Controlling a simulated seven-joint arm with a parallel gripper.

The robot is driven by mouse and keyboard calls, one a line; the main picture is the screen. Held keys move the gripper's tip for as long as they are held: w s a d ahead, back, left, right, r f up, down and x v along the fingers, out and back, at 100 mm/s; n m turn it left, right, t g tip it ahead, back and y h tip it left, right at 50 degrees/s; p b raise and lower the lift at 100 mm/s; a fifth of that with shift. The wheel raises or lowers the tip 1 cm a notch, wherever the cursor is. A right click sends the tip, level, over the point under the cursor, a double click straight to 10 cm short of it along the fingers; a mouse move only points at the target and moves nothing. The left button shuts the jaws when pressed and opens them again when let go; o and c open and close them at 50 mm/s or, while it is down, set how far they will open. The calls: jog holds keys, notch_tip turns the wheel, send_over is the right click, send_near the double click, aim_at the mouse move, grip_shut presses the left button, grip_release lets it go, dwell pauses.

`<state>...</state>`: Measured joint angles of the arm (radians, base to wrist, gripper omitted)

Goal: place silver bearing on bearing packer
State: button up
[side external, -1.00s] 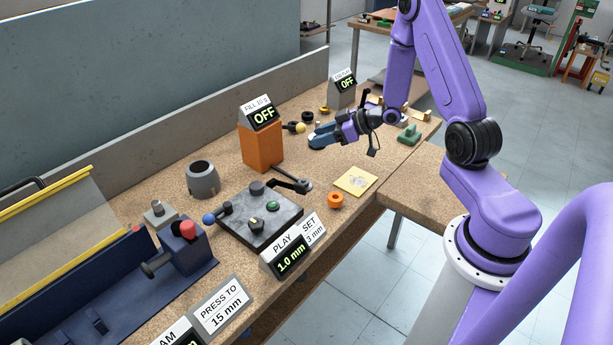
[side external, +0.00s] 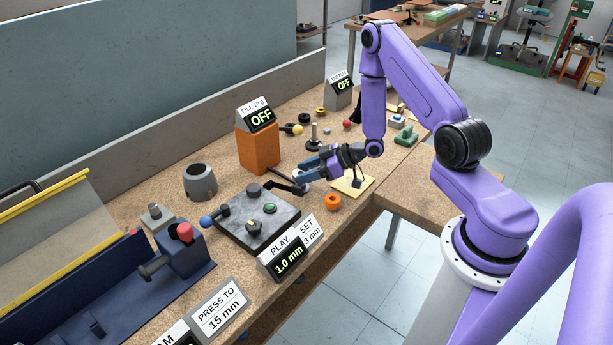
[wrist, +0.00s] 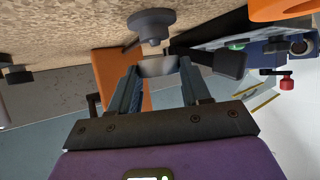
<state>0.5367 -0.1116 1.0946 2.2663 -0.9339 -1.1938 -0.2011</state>
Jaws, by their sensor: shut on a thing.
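My gripper (side external: 305,169) is near the middle of the bench and shut on the silver bearing. In the wrist view the bearing (wrist: 158,66) is a pale metal ring between the two blue fingertips. In the side view it is small and partly hidden by the fingers. The bearing is held above the bench, near the end of the black lever on the dark plate. Which fixture is the bearing packer is not clear. A grey cup-shaped fixture (side external: 200,181) stands left of the orange box, and a thin post on a black round base (side external: 315,142) stands behind my gripper.
An orange box (side external: 260,150) with an OFF sign stands behind my gripper. The dark plate (side external: 258,218) with knobs and a lever lies at front left. An orange ring (side external: 333,202) and a yellow pad (side external: 352,184) are close by at front right.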

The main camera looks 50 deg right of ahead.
jog(key=shift+f, duration=0.85)
jog(key=shift+f, duration=0.15)
jog(key=o, duration=1.1)
